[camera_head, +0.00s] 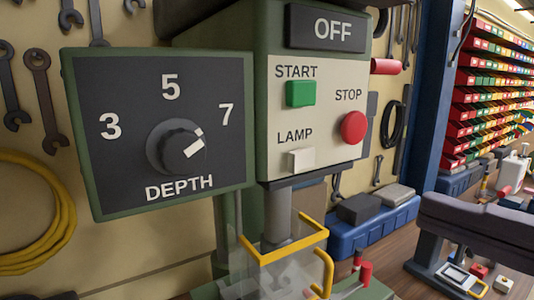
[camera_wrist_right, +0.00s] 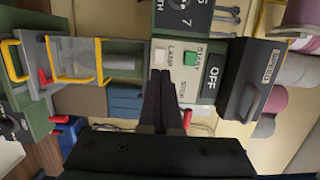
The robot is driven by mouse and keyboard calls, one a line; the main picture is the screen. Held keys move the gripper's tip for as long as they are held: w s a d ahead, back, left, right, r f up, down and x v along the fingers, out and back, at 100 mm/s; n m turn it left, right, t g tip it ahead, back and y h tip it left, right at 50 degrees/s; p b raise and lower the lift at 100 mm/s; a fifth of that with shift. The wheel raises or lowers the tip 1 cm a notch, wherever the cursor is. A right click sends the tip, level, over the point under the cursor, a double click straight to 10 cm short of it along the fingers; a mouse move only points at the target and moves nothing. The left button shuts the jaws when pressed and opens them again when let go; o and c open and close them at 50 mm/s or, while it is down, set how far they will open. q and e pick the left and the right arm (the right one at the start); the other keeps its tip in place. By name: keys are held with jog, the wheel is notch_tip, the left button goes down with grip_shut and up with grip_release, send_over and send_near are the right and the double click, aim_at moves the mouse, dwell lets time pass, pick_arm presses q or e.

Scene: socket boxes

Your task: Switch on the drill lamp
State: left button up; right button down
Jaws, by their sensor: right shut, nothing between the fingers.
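The drill's cream control panel (camera_head: 335,105) faces me under a dark OFF display (camera_head: 326,29). The pale lamp button (camera_head: 301,160) sits under the word LAMP at the panel's lower left and looks unlit. A green START button (camera_head: 300,93) is above it and a red STOP button (camera_head: 353,127) to its right. In the right wrist view, turned sideways, my right gripper (camera_wrist_right: 161,73) is shut and empty. Its tips overlap the panel just below the lamp button (camera_wrist_right: 161,57) in that picture. Contact cannot be told. My left gripper is not in view.
A depth dial (camera_head: 175,148) adjoins the panel on the left. A yellow-framed clear guard (camera_head: 290,250) stands below it. Wrenches and a yellow cable hang on the wall.

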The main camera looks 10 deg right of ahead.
aim_at(295, 167)
jog(key=p+x, duration=0.3)
jog(key=x, duration=0.2)
jog(key=p+x, duration=0.3)
jog(key=x, duration=0.2)
jog(key=shift+w+a+r, duration=0.2)
jog(key=shift+w+r, duration=0.05)
jog(key=shift+w, duration=0.1)
jog(key=shift+w+a+f, duration=0.15)
jog(key=shift+w+a, duration=0.05)
jog(key=shift+w, duration=0.15)
jog(key=shift+w+a, duration=0.1)
jog(key=shift+a, duration=0.1)
jog(key=shift+f+m+h, duration=0.1)
jog(key=shift+m+h, duration=0.2)
jog(key=shift+h, duration=0.1)
